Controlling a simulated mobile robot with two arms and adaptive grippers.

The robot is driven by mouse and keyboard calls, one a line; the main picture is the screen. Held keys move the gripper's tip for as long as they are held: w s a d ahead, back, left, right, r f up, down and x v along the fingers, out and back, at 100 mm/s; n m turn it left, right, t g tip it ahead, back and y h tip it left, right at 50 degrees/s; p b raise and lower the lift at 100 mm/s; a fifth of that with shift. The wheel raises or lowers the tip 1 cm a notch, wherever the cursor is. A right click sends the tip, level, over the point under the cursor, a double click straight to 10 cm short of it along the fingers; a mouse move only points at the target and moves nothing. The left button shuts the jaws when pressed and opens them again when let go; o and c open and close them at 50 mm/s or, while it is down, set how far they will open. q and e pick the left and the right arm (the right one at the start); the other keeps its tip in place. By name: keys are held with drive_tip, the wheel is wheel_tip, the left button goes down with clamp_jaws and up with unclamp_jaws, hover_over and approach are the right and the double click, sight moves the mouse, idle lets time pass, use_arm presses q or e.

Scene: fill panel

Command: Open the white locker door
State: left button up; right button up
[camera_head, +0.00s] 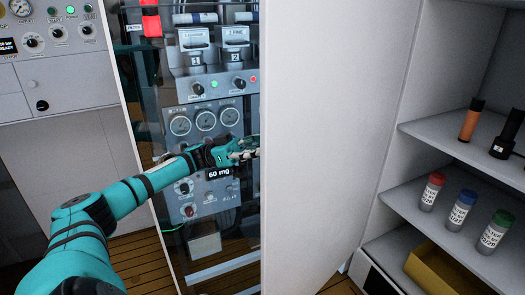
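The white locker door (325,140) stands open in the head view, and the locker's shelves (455,150) show to its right. My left gripper (250,149) is at the door's left edge, about halfway up the visible part. Its fingertips reach the edge and are partly hidden there. I cannot tell whether they touch the door or are closed. No handle shows on the visible door face. My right gripper is not in view.
The locker holds an orange-and-black cylinder (470,120), a black item (506,135), red-, blue- and green-capped bottles (461,211), and a yellow tray (425,262). A gauge panel (205,122) stands behind my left arm. Wooden floor (340,285) shows below.

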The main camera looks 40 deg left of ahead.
sight(263, 109)
use_arm(q)
wheel_tip(263, 109, up, 9)
drive_tip(key=shift+r, duration=0.1)
idle(0.7)
